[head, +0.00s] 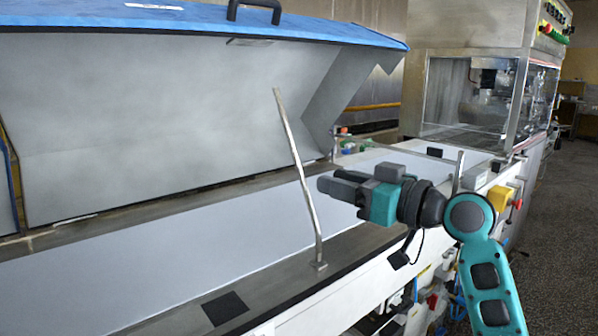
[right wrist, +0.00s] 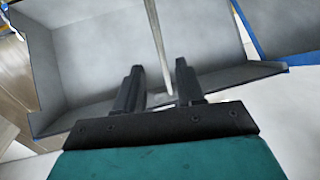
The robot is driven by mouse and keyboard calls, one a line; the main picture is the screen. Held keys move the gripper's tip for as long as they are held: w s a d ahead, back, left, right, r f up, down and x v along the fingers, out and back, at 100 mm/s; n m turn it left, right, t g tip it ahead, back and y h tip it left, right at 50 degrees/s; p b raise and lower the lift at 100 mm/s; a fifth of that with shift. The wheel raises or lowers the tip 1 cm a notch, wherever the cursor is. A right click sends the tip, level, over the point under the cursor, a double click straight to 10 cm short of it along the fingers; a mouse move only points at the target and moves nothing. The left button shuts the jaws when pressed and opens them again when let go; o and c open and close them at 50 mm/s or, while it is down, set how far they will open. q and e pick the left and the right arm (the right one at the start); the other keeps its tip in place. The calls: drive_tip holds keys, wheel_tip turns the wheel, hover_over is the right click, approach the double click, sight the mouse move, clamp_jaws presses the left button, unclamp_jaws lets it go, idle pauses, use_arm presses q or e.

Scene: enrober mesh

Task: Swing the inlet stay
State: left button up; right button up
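The stay is a thin bent metal rod (head: 297,170). It stands on a small foot on the near frame rail and leans left towards its top. I cannot tell whether its top touches the raised lid behind it. My right gripper (head: 325,184) is just right of the rod's middle, with its fingers pointing left at it. In the right wrist view the gripper (right wrist: 159,68) is open, and the rod (right wrist: 157,35) shows in line with the gap between the fingers. It looks free of both fingers. My left gripper is not in view.
The raised lid (head: 170,105) has a blue top and a black handle (head: 254,9). A pale belt (head: 150,255) runs below it. A short metal post (head: 458,170) stands behind my right arm. A steel cabinet (head: 465,45) is at back right, with open floor beside it.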

sight(303, 173)
drive_tip(key=x, duration=0.8)
drive_tip(key=shift+w+a, duration=0.2)
drive_tip(key=shift+w, duration=0.05)
drive_tip(key=shift+c, duration=0.5)
drive_tip(key=shift+f, duration=0.1)
clamp_jaws()
